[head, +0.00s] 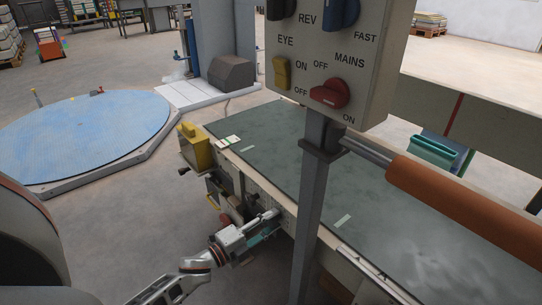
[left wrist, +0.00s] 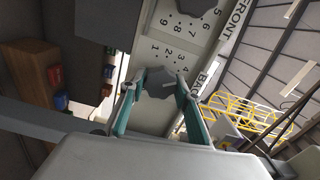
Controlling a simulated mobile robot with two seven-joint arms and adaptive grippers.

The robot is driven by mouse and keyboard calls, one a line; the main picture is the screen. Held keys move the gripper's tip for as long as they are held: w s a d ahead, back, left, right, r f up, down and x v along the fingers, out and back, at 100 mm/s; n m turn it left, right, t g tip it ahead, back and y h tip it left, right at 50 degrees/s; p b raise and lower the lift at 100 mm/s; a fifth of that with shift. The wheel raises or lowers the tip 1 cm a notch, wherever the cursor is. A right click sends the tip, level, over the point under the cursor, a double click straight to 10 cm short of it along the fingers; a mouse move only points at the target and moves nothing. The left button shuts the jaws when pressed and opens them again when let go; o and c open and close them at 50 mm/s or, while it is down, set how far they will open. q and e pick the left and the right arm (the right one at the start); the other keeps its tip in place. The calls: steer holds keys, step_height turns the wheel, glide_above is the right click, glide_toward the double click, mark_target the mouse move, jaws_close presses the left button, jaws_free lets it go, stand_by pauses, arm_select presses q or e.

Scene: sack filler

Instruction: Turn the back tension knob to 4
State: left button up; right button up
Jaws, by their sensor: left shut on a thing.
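The dark back tension knob (left wrist: 160,84) sits on a pale plate marked with numbers and dots, near the word BACK. In the left wrist view my left gripper (left wrist: 156,88) has its two teal fingers on either side of the knob, shut on it. The numbers 1 to 4 show just above the knob. I cannot make out its pointer. In the head view my left gripper (head: 264,228) is low at the near side of the conveyor (head: 290,150), and the knob cannot be made out there. My right gripper is not in view.
A grey post (head: 311,215) carries a switch box (head: 345,60) just right of my left gripper. An orange roller (head: 465,195) is at the right. A yellow block (head: 197,147) stands at the conveyor's far end. Floor left of the conveyor is open, with a blue turntable (head: 80,135) beyond.

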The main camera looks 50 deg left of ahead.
arm_select(q)
steer(key=shift+m, duration=0.3)
steer(key=o, duration=1.1)
steer(key=shift+o, duration=0.2)
steer(key=s+a, duration=0.1)
steer(key=s, duration=1.1)
steer(key=shift+d+r, duration=0.1)
